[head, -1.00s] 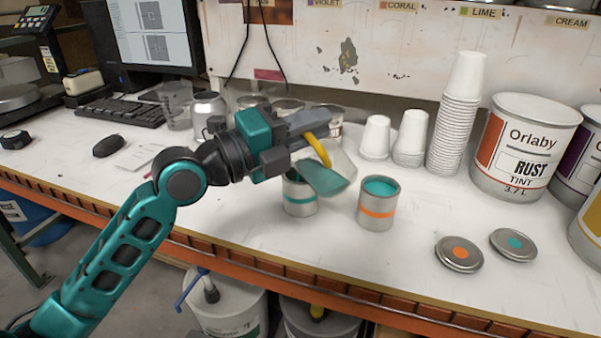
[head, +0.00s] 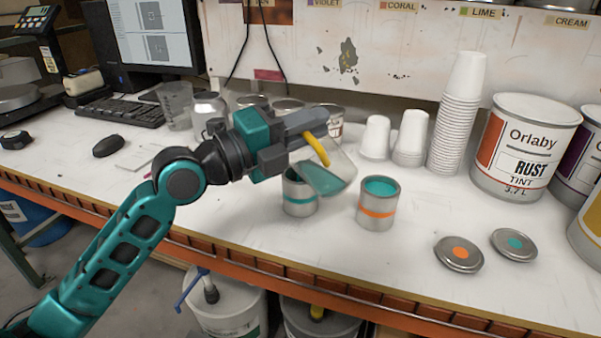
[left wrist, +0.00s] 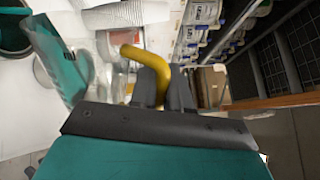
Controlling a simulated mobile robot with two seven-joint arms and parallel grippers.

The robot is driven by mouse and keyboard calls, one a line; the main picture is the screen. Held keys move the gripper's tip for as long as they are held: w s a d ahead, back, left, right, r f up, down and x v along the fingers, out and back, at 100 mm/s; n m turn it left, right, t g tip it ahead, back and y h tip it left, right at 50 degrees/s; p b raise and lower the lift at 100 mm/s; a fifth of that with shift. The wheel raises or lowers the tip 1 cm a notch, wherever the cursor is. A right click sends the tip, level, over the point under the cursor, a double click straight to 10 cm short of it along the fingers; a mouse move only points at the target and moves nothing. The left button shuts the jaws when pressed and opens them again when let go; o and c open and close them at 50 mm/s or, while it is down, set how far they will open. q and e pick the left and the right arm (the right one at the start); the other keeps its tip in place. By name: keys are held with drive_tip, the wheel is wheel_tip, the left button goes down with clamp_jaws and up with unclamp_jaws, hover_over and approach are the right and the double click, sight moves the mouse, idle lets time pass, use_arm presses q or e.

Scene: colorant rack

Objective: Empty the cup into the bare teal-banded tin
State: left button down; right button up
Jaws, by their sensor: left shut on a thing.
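My left gripper (head: 318,126) is shut on the yellow handle (head: 317,149) of a clear cup (head: 343,166). The cup is tilted, with teal liquid inside, and is partly over the teal-banded tin (head: 299,208). The cup and gripper hide part of that tin's mouth. I cannot make out a falling stream. In the left wrist view the gripper (left wrist: 158,90) is on the handle (left wrist: 147,60), and the cup (left wrist: 62,58) leans beside a tin's mouth (left wrist: 12,38). My right gripper is not in view.
An orange-banded tin (head: 377,212) holding teal paint stands close on the right. Two lids, one orange-dotted (head: 459,254) and one teal-dotted (head: 513,245), lie on the bench. White cups (head: 457,125) and a large Rust can (head: 520,150) stand behind. The front bench is clear.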

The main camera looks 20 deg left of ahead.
use_arm(q)
drive_tip(key=shift+w+a+f+n, duration=0.1)
drive_tip(key=shift+w+a+n, duration=0.1)
drive_tip(key=shift+n, duration=0.1)
idle(0.9)
drive_tip(key=shift+w+a+r+n, duration=0.35)
drive_tip(key=shift+a+n, duration=0.1)
drive_tip(key=shift+n, duration=0.25)
idle(1.3)
